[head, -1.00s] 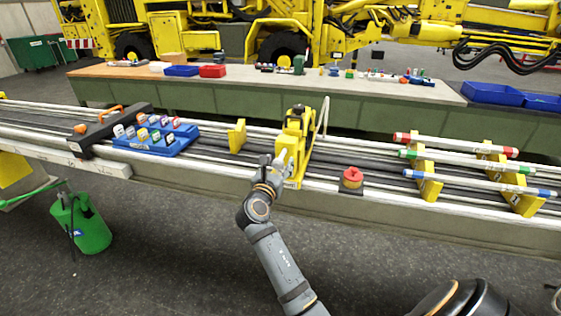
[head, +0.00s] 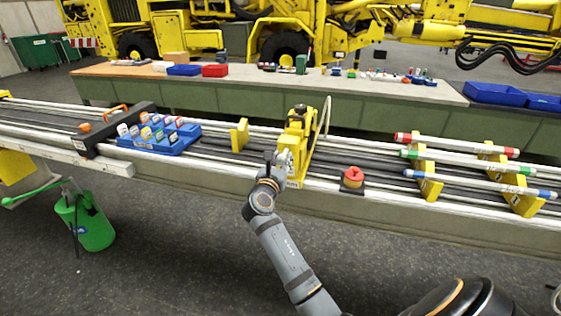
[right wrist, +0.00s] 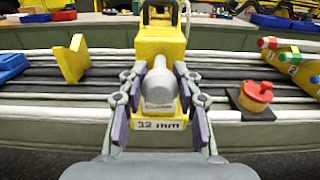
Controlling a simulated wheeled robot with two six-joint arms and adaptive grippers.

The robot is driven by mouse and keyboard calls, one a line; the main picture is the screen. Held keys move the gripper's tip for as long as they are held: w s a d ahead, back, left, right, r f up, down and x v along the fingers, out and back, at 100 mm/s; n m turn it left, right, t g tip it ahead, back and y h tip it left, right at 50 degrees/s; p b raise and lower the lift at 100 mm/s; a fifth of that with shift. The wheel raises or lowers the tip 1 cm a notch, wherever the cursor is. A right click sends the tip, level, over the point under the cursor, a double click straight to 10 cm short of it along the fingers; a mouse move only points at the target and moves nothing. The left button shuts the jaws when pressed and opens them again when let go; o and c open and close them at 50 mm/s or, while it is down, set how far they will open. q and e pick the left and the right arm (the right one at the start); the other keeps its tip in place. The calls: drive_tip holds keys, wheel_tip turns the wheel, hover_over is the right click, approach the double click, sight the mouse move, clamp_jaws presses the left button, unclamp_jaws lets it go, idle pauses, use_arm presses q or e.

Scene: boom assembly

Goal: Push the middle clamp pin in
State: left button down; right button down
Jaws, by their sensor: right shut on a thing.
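The yellow clamp block (head: 299,140) stands upright on the rails in the head view, with a black handle on top. In the right wrist view the clamp block (right wrist: 160,42) carries a "32 mm" label low on its front. A pale grey, round-headed pin (right wrist: 158,84) sticks out of its front face toward my camera. My right gripper (right wrist: 159,100) has one finger on each side of the pin and is shut on it. In the head view my right gripper (head: 280,161) is at the clamp's front. How deep the pin sits is hidden. My left gripper is out of view.
A red knob on a dark base (head: 352,178) stands right of the clamp. A small yellow bracket (head: 239,136) and a blue tray of coloured-label parts (head: 150,146) lie to the left. Coloured rods on yellow holders (head: 430,188) are at right.

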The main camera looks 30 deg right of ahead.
sight(284, 153)
drive_tip(key=x, duration=0.3)
drive_tip(key=shift+s+a+r, duration=0.1)
drive_tip(key=c, duration=0.9)
unclamp_jaws()
drive_tip(key=v, duration=0.7)
drive_tip(key=shift+s+a, duration=0.1)
drive_tip(key=shift+a, duration=0.05)
